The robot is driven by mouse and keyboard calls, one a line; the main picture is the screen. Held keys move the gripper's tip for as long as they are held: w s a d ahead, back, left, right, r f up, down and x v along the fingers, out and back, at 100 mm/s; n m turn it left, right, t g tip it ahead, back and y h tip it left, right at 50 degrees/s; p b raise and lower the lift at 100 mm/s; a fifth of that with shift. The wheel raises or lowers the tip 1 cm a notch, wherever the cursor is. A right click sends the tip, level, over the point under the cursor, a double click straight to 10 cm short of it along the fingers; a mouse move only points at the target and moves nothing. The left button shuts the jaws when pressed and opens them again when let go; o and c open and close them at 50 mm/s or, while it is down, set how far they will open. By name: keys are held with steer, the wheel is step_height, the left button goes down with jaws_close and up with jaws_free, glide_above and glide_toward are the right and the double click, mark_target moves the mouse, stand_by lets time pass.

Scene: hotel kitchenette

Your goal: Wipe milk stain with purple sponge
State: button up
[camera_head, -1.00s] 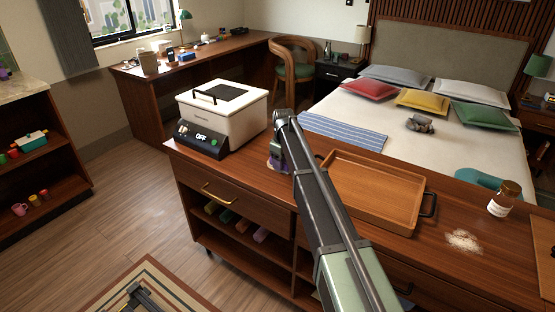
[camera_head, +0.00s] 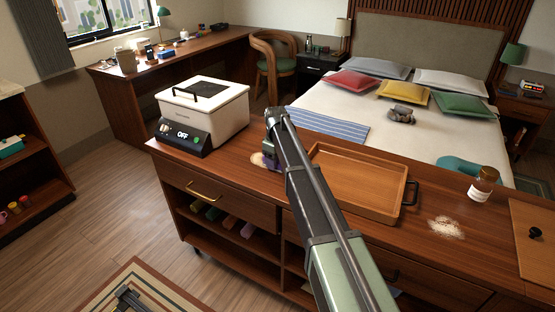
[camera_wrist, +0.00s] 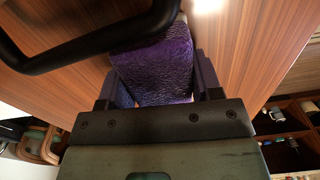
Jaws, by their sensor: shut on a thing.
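My gripper (camera_head: 268,164) is low over the wooden counter, between the white cooker and the tray. It is shut on the purple sponge (camera_wrist: 160,65), which fills the space between the fingers in the wrist view. In the head view only a small purple bit shows behind my arm, at counter height. A pale stain (camera_head: 257,159) lies on the counter just left of the gripper, partly hidden by it. I cannot tell how firmly the sponge touches the counter. A second pale, grainy patch (camera_head: 446,227) lies on the counter right of the tray.
The white cooker (camera_head: 203,112) stands left of the gripper. A wooden tray (camera_head: 360,180) with black handles lies to the right. A brown jar (camera_head: 483,184) stands behind the grainy patch. A dark curved bar (camera_wrist: 95,42) crosses close above the sponge in the wrist view.

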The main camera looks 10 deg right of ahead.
mark_target(258, 160)
steer(key=shift+w+a, duration=1.25)
steer(key=shift+a, duration=0.25)
steer(key=shift+w+a, duration=1.25)
steer(key=shift+a, duration=0.25)
steer(key=shift+w+a, duration=1.25)
steer(key=shift+a, duration=0.25)
steer(key=shift+s+d+f, duration=0.1)
steer(key=shift+s+d, duration=1.2)
steer(key=shift+d, duration=0.05)
steer(key=shift+s+d, duration=0.65)
steer(key=shift+d, duration=0.25)
steer(key=shift+s+d, duration=0.65)
steer(key=shift+d, duration=0.2)
steer(key=shift+s+d, duration=1.2)
steer(key=shift+d, duration=0.1)
step_height(258, 160, up, 6)
steer(key=p, duration=0.6)
